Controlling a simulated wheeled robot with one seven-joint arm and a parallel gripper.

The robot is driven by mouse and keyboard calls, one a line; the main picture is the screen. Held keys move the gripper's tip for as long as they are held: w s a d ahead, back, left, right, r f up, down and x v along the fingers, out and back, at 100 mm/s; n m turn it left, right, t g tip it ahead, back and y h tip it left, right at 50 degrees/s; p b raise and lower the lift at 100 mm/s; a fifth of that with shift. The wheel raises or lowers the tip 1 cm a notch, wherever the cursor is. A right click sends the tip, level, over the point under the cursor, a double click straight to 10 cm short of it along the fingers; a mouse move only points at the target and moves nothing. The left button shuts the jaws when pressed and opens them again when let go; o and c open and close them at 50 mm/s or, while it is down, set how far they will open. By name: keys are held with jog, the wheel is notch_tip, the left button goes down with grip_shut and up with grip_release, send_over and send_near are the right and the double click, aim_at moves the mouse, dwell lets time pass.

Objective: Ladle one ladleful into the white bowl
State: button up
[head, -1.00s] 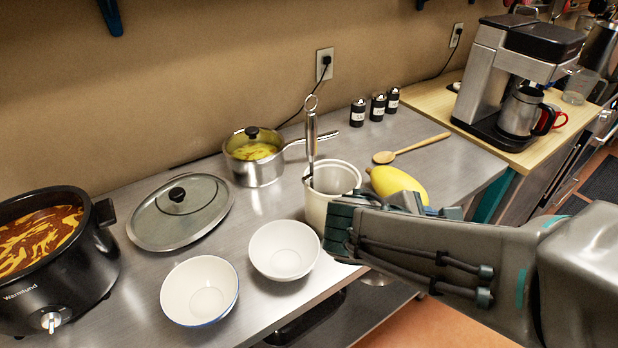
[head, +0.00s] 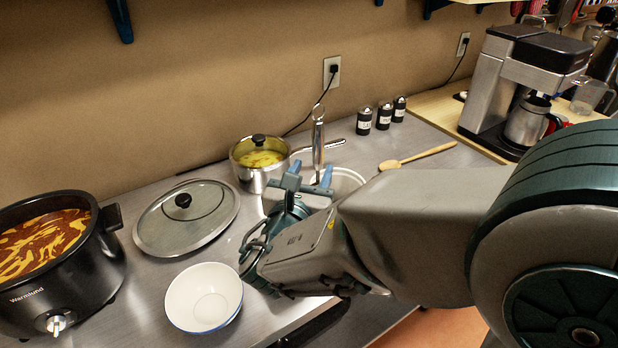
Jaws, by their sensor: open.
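A white bowl with a blue rim line (head: 203,297) sits empty at the counter's front, left of my gripper. The other, plain white bowl is hidden behind my gripper and wrist. The black slow cooker (head: 75,290) at the left holds orange-red soup.
A small steel pot (head: 252,178) with yellow contents stands behind my gripper. A glass lid (head: 185,225) lies beside the cooker. A wooden spoon (head: 420,156), several dark jars (head: 384,117) and a coffee machine (head: 520,85) are to the right.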

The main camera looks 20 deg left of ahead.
aim_at(321, 138)
jog(key=w+p, duration=0.1)
jog(key=w, duration=0.6)
jog(key=shift+w, duration=0.2)
jog(key=shift+c, duration=0.4)
grip_shut()
jog(key=c, duration=0.6)
grip_release()
grip_shut()
jog(key=shift+r+p, duration=0.1)
jog(key=shift+p, duration=0.2)
jog(key=shift+r+p, duration=0.55)
jog(key=shift+r, duration=0.85)
